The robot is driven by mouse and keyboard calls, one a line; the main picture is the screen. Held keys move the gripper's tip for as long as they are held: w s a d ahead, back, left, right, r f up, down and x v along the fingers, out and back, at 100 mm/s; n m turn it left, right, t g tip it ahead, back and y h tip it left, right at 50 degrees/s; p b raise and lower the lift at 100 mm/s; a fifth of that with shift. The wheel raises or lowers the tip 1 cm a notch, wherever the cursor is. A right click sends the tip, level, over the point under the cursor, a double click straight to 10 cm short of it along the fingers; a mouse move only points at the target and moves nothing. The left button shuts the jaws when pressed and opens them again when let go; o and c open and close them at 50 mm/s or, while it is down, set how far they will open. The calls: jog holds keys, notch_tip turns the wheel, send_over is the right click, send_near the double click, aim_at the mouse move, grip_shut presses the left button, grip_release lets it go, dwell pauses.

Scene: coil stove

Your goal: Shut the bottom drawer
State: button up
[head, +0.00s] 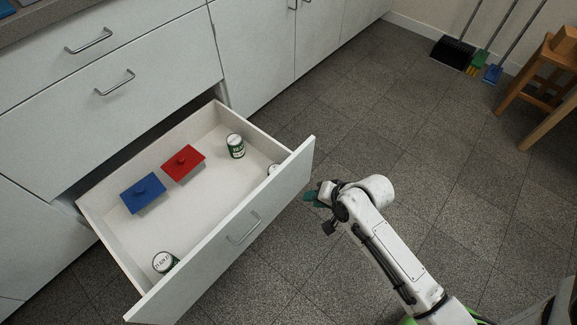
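The bottom drawer (220,263) is pulled far out of the white cabinet, below two closed drawer fronts. Its front panel faces lower right and carries a bar handle (244,229). Inside lie a blue-lidded box (143,193), a red-lidded box (184,162) and green-and-white cans, one at the back right (235,146), one at the front left (165,263) and one partly hidden behind the front panel. My gripper (312,196) is just right of the drawer front, near its right end. It looks apart from the panel. Its fingers are small and dark, so their opening is unclear.
Closed cabinet doors (265,50) run along the wall behind. A wooden stool (545,85) is at the right edge. The grey tiled floor right of the drawer is open.

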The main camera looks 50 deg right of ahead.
jog(key=d+m, duration=0.1)
jog(key=w+d+r+m+t, duration=0.1)
jog(key=d+m+p, duration=0.1)
jog(key=shift+w+d+r+m+t+h, duration=0.2)
jog(key=shift+w+m+t+h, duration=0.1)
jog(key=shift+m+h, duration=0.1)
jog(key=shift+c, duration=1.4)
jog(key=shift+d+f+m, duration=0.1)
jog(key=shift+d+m, duration=0.25)
jog(key=shift+m, duration=0.05)
jog(key=shift+c, duration=0.8)
jog(key=shift+w+d+f, duration=0.1)
jog(key=shift+w+f, duration=0.1)
jog(key=shift+w, duration=0.05)
grip_shut()
jog(key=b, duration=0.4)
send_near(283, 173)
notch_tip(283, 173, down, 4)
jog(key=w+b, duration=0.1)
jog(key=w, duration=0.2)
jog(key=shift+f, duration=0.1)
jog(key=shift+w, duration=0.55)
